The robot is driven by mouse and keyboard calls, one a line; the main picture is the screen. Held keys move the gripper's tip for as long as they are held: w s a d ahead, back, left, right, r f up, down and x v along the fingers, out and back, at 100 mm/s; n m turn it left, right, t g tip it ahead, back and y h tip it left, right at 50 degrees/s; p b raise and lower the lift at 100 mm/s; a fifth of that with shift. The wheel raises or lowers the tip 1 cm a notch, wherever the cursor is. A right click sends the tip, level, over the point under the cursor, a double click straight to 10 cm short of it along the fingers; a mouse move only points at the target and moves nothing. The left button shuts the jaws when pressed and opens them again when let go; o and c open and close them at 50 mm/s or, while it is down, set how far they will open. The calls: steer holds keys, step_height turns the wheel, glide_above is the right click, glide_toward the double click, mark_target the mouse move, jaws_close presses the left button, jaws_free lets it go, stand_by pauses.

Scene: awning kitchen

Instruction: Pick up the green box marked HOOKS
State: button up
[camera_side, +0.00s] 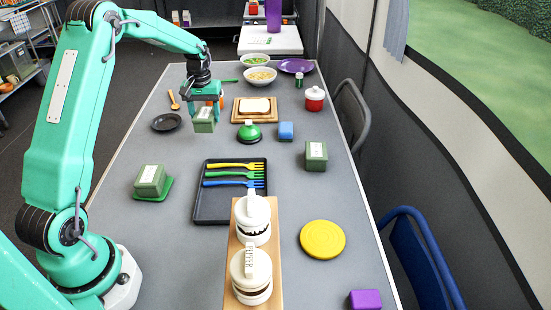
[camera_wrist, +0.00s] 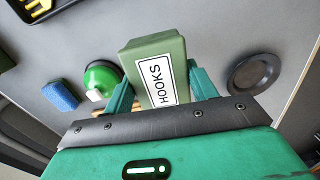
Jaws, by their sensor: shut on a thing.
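The green box marked HOOKS (camera_wrist: 152,62) is between the two teal fingers of my gripper (camera_wrist: 158,88) in the wrist view, with its white label facing the camera. My gripper (camera_side: 207,104) is shut on it. In the side view the held box (camera_side: 204,124) hangs below my gripper, to the left of the wooden board with bread. It looks raised above the table, but how high I cannot tell.
Two similar green boxes stand on the table, one on a green mat (camera_side: 150,177) and one at the right (camera_side: 316,156).

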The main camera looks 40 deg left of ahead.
steer(key=d+r, duration=0.4)
steer(key=d, duration=0.3)
steer(key=shift+d+r, duration=0.25)
stand_by(0.3)
